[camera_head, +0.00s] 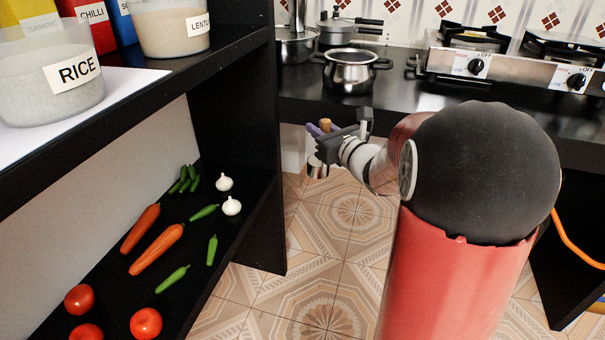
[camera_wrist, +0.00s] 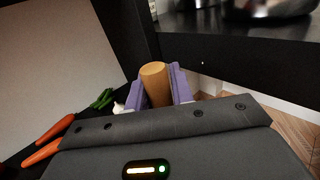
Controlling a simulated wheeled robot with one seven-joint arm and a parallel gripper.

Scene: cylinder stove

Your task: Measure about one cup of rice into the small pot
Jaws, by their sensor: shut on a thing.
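The clear rice tub (camera_head: 40,93), labelled RICE, stands on the upper shelf at the upper left of the head view. A small steel pot (camera_head: 349,76) with dark side handles stands on the black counter, its inside not clearly visible. My gripper (camera_head: 323,129) is in the gap between shelf and counter, below the pot. Its purple fingers are shut on a wooden handle (camera_wrist: 156,84). A small metal cup (camera_head: 317,167) shows just below the fingers and appears to belong to this handle. Its contents cannot be seen.
A lentil tub (camera_head: 170,27) and spice boxes share the upper shelf (camera_head: 150,100). Carrots, tomatoes, garlic and green vegetables lie on the lower shelf (camera_head: 125,270). Other steel pots (camera_head: 295,46) and a gas stove (camera_head: 510,68) are on the counter. The tiled floor (camera_head: 310,260) is clear.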

